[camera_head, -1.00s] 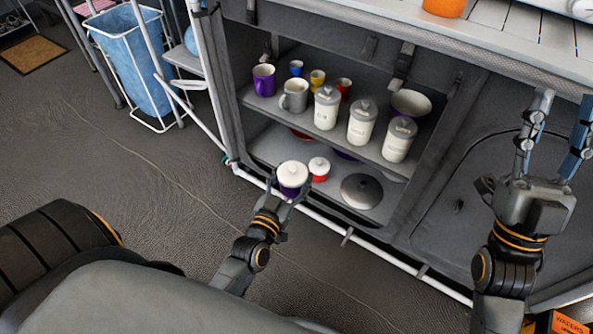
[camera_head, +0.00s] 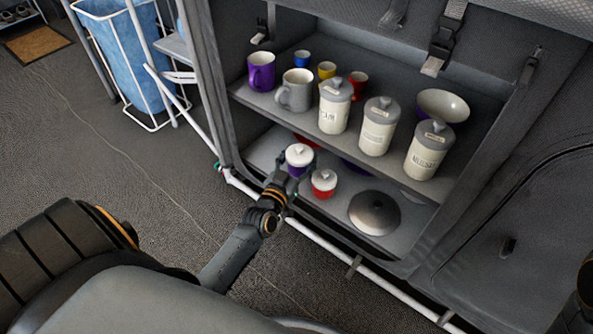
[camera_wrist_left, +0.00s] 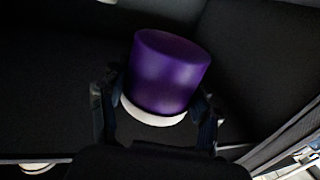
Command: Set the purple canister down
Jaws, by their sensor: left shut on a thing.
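The purple canister (camera_head: 299,157) has a white lid and is at the left end of the lower shelf (camera_head: 330,217) of the cabinet, upright. My left gripper (camera_head: 289,176) reaches in from the front and is shut on it. The left wrist view shows the purple body (camera_wrist_left: 168,72) between the two fingers (camera_wrist_left: 156,118), with the white rim close to them. I cannot tell whether its base touches the shelf. My right gripper is out of view; only a dark part of my right arm shows at the right edge.
The upper shelf above holds mugs, white jars (camera_head: 378,127) and a bowl (camera_head: 443,105). A white frame bar (camera_head: 322,243) runs along the front.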

